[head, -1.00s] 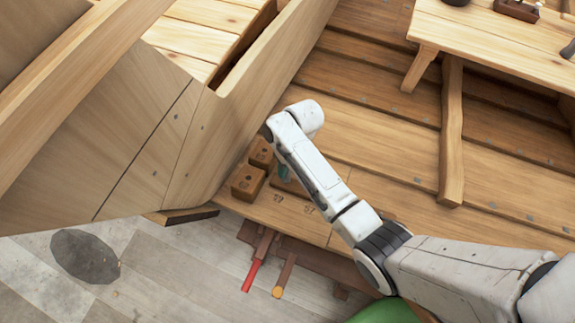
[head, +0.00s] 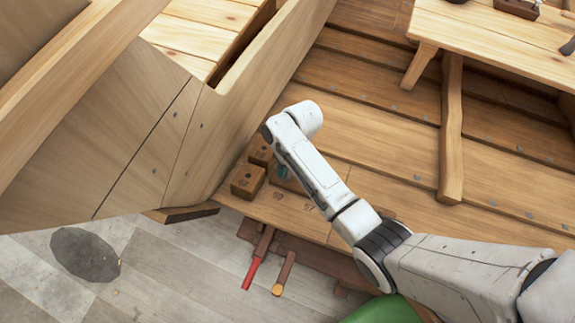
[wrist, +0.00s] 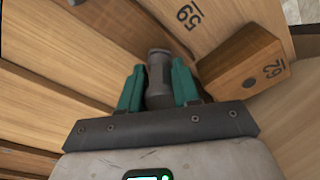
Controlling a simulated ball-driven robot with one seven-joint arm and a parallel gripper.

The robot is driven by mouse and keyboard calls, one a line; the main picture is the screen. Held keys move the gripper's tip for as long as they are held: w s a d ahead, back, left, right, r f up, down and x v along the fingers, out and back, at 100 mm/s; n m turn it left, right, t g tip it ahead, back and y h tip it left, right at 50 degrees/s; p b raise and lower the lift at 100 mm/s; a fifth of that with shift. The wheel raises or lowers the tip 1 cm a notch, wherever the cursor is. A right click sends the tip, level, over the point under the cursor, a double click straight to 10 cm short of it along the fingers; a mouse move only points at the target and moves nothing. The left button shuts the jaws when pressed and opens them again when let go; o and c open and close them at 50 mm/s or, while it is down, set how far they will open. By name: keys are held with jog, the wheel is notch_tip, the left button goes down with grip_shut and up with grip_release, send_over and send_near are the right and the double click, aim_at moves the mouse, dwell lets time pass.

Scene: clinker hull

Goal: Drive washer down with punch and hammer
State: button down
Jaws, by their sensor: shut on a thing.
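My gripper (wrist: 158,85) has teal fingers shut on the punch (wrist: 158,68), a dark grey round metal piece with a wider head, in the wrist view. In the head view only a bit of a teal finger (head: 282,172) shows beside my white arm, close to the hull planking. The arm hides most of the held punch there. Its lower end is hidden in the wrist view too. I cannot make out a washer or a hammer for certain in either view.
Wooden blocks with round holes (head: 247,180) stand by the hull side. A red-handled tool (head: 254,266) and a wooden-handled tool (head: 284,274) lie at the plank edge. A bench (head: 495,45) stands at upper right.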

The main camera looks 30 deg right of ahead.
jog(key=shift+f, duration=0.15)
dwell(0.4)
jog(key=c, duration=0.7)
grip_release()
jog(key=shift+c, duration=0.2)
jog(key=p+v, duration=0.2)
jog(key=v, duration=0.1)
jog(key=shift+w+p, duration=0.15)
jog(key=shift+p, duration=0.25)
jog(key=shift+w+p+v, duration=0.15)
jog(key=shift+v, duration=1.1)
jog(key=shift+w+p+v, duration=0.15)
jog(key=shift+w+v, duration=0.05)
jog(key=shift+v, duration=1.05)
jog(key=shift+f, duration=0.1)
